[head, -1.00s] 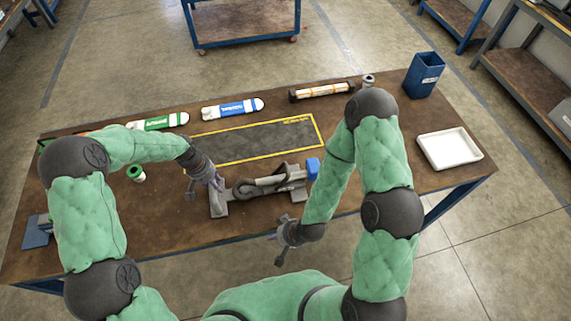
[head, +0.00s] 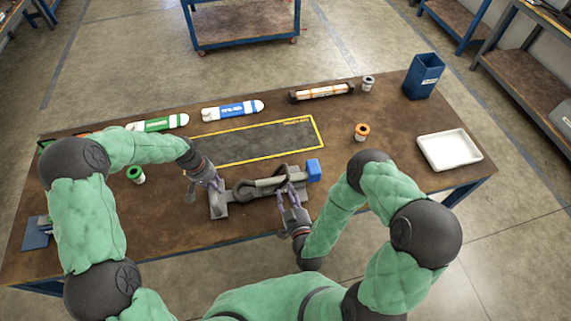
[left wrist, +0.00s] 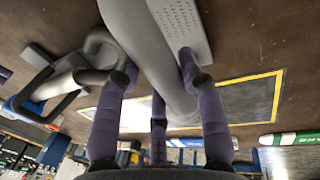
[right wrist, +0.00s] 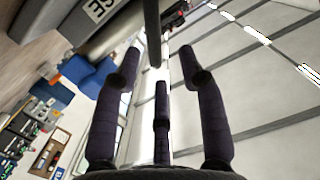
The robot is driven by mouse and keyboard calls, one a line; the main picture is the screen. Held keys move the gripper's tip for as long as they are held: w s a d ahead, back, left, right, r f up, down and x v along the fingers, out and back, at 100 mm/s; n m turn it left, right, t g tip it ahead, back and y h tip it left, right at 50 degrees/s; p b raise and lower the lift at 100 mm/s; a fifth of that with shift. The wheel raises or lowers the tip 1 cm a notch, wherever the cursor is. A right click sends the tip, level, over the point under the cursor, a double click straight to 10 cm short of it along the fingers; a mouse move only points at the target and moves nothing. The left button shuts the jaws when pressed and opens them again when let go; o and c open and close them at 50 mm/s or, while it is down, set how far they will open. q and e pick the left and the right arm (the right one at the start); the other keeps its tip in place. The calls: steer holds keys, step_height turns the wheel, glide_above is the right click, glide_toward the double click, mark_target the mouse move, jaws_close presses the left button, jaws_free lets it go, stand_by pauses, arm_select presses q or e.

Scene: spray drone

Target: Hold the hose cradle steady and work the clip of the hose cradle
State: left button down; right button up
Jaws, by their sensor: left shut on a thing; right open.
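My left gripper (head: 217,184) is shut on the cradle's left end. In the left wrist view its fingers straddle a thick grey part (left wrist: 158,60). My right gripper (head: 290,198) is open just in front of the cradle's right part. In the right wrist view a dark bar (right wrist: 152,35) lies ahead of the open fingers, and the blue end (right wrist: 95,72) shows beyond.
Behind the cradle is a dark mat (head: 250,142) with a yellow border. White tubes with green (head: 160,124) and blue (head: 235,108) labels lie beyond.

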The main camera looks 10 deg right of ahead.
mark_target(286, 165)
steer(key=shift+s+d+r+t+h, duration=0.3)
steer(key=shift+d+r+t+h, duration=0.2)
steer(key=shift+d, duration=0.15)
steer(key=shift+d+r, duration=0.1)
steer(key=shift+d, duration=0.05)
steer(key=shift+w, duration=0.35)
steer(key=w, duration=1.1)
steer(key=shift+w+d, duration=0.1)
steer(key=shift+d, duration=0.1)
jaws_close()
